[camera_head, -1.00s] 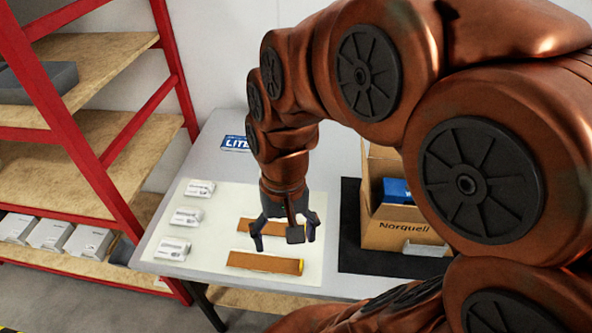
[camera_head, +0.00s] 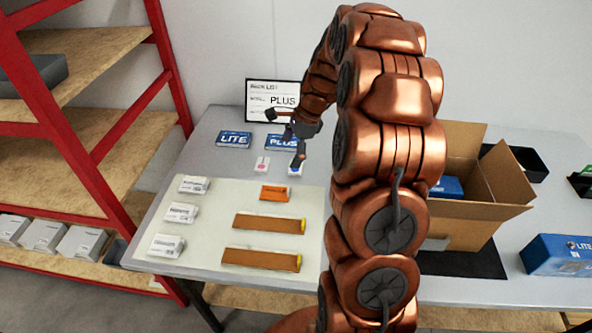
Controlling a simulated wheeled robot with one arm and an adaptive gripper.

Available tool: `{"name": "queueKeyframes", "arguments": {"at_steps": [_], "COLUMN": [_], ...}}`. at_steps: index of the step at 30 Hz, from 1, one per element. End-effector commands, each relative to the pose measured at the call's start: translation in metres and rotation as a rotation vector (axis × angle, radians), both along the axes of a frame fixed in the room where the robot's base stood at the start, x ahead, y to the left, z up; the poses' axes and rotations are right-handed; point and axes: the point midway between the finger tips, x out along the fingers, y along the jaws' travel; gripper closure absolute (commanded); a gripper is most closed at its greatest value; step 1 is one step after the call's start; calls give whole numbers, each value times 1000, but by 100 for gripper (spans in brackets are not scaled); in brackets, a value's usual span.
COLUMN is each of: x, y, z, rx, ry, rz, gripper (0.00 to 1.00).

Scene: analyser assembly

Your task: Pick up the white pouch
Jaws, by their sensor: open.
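Two small white packets lie on the grey table behind the cream mat: one with a red mark (camera_head: 262,164) and one with a blue mark (camera_head: 295,170). Three white printed packs lie in a column on the mat's left side: back (camera_head: 194,185), middle (camera_head: 181,213) and front (camera_head: 166,246). I cannot tell which of these is the white pouch. My gripper (camera_head: 285,138) is open, with its fingers spread, tilted near the back of the table. One finger appears just over the blue-marked packet in the picture; I cannot tell whether it touches. No held object shows.
A LITE box (camera_head: 234,139) and a PLUS box (camera_head: 281,143) lie behind the packets, before a sign (camera_head: 262,94). An orange block (camera_head: 274,194) and two brown strips (camera_head: 269,224) lie on the mat (camera_head: 215,225). An open carton (camera_head: 460,225) stands right, partly behind my arm.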

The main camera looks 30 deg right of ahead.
Motion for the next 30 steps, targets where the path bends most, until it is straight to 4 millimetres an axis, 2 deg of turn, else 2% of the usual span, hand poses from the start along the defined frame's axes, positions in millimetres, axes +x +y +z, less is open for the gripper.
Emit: {"name": "queueKeyframes", "arguments": {"at_steps": [1,4,10,14,30], "x": [6,16,24,27,40], "y": [-16,-43,-75,-79,-62], "z": [-12,-27,-46,-52,-90], "rx": [14,36,65,69,71], "ry": [7,16,28,28,32], "rz": [-70,-195,-343,-370,-366], "gripper": [2,2,2,2,2]}}
